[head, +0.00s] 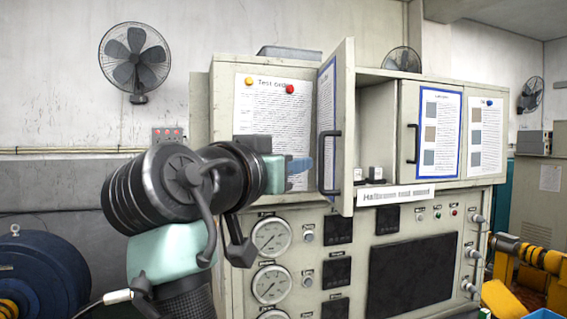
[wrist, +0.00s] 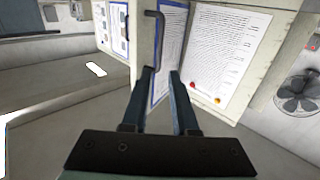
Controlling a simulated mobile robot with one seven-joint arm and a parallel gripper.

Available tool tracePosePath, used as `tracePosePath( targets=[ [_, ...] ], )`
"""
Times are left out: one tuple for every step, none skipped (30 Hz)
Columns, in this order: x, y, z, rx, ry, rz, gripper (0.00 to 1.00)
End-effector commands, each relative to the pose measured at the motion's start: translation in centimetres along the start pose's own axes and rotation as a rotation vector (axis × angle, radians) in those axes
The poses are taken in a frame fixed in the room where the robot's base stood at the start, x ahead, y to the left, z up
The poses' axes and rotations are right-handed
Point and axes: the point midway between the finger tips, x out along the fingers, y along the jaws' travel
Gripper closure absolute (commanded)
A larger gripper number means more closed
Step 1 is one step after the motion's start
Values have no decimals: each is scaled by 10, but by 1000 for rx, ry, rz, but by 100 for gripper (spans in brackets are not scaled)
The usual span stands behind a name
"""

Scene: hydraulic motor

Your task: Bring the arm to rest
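My arm reaches up from the bottom left of the head view, and my gripper (head: 306,165) points right, toward the open cabinet door (head: 345,90). In the wrist view the two dark fingers of my gripper (wrist: 161,72) stand apart with nothing between them. The door with its dark handle (wrist: 157,35) shows just beyond the fingertips. The handle also shows in the head view (head: 338,162), right of the gripper. I cannot tell whether a fingertip touches the door.
The grey test cabinet (head: 480,225) with gauges stands close behind the arm. Its compartment (head: 377,125) is open, with small items inside. A second door handle (head: 412,143) is at the right. A blue motor (head: 45,275) is at the lower left, and a wall fan (head: 135,58) hangs above.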

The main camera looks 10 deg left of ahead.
Motion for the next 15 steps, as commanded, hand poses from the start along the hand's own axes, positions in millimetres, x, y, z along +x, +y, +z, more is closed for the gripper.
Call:
tracePosePath(
  targets=[
    [1, 1, 0, 0, -1, 1, 73],
    [1, 1, 0, 0, -1, 1, 73],
    [1, 1, 0, 0, -1, 1, 73],
    [1, 1, 0, 0, -1, 1, 73],
    [1, 1, 0, 0, -1, 1, 73],
    [1, 1, 0, 0, -1, 1, 73],
    [1, 1, 0, 0, -1, 1, 73],
    [1, 0, 0, 0, -1, 1, 73],
    [0, 0, 0, 0, -1, 1, 73],
    [0, 0, 0, 0, -1, 1, 73],
    [0, 0, 0, 0, 0, 1, 73],
    [0, 1, 5, 2, 7, -13, 73],
    [-2, 1, 9, 5, 21, -31, 73],
    [-4, 1, 14, 8, 37, -54, 73],
    [-8, 2, 20, 15, 68, -89, 73]
  ],
)
